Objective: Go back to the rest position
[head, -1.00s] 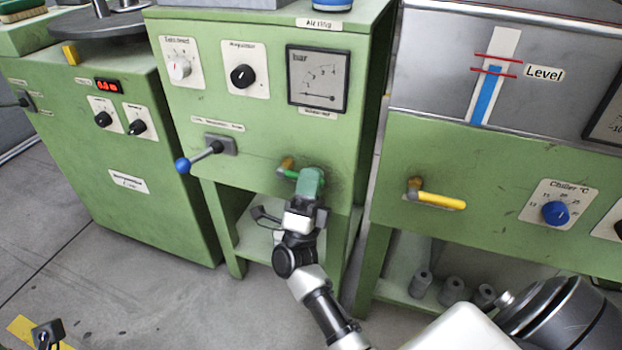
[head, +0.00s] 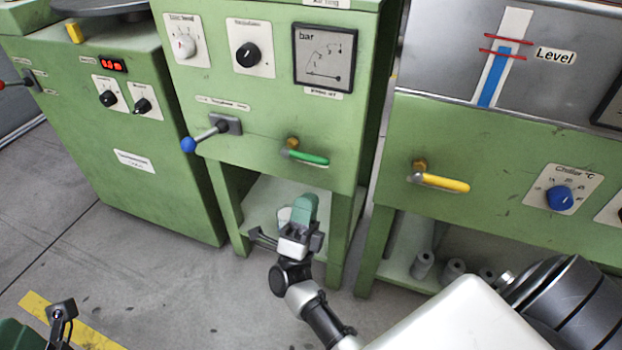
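My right gripper (head: 303,207), with a green front end, hangs low in front of the middle green machine (head: 258,110). It is below the green valve handle (head: 308,157) and clear of it. The handle lies nearly level, pointing right. I see the gripper from behind, so the gap between its fingers is hidden; nothing held shows. Of my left gripper, only a dark bracket (head: 62,309) and a green part show at the bottom left corner; its fingers cannot be made out.
A blue-knobbed lever (head: 189,145) sticks out left of the green handle, and a yellow handle (head: 440,182) is on the right machine. A lower shelf (head: 262,205) lies behind my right gripper. Grey floor (head: 150,280) is open at the lower left.

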